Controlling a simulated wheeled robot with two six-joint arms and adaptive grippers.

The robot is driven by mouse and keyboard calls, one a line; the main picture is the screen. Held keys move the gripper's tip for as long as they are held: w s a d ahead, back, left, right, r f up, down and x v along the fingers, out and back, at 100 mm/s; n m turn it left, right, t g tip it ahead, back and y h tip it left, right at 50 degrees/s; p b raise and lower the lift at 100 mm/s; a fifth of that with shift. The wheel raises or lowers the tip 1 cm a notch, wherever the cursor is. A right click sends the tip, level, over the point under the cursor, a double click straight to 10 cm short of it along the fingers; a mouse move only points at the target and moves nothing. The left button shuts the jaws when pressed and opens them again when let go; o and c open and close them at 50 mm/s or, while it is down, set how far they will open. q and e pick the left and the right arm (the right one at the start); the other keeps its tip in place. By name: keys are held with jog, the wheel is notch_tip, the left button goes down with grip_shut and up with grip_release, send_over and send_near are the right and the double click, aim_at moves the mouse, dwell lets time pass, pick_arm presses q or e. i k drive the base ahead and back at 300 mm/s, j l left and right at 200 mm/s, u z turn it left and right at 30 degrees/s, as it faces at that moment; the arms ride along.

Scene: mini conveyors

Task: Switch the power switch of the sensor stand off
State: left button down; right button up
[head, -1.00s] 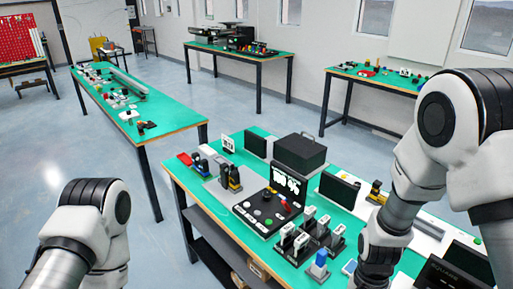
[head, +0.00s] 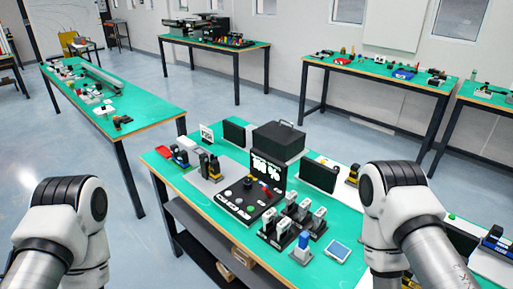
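I cannot tell for certain which item is the sensor stand, and I cannot make out its power switch. On the near green-topped table (head: 205,190), several small upright grey-and-white devices (head: 299,208) stand on black bases. A blue-topped device (head: 303,243) stands in front of them. A black control panel (head: 243,200) with buttons and a lit display stands to their left. My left arm enters at the lower left and my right arm at the lower right. Both grippers are out of the picture. My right arm hides part of the table's right side.
A black case (head: 278,140) and dark screens (head: 318,176) stand along the table's back. A small flat tablet-like item (head: 338,250) lies near the front. Other green-topped tables (head: 150,110) stand at the left and back, with open floor between.

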aim_at(266, 191)
jog(key=j, duration=1.15)
jog(key=i+j, duration=0.15)
jog(key=j, duration=1)
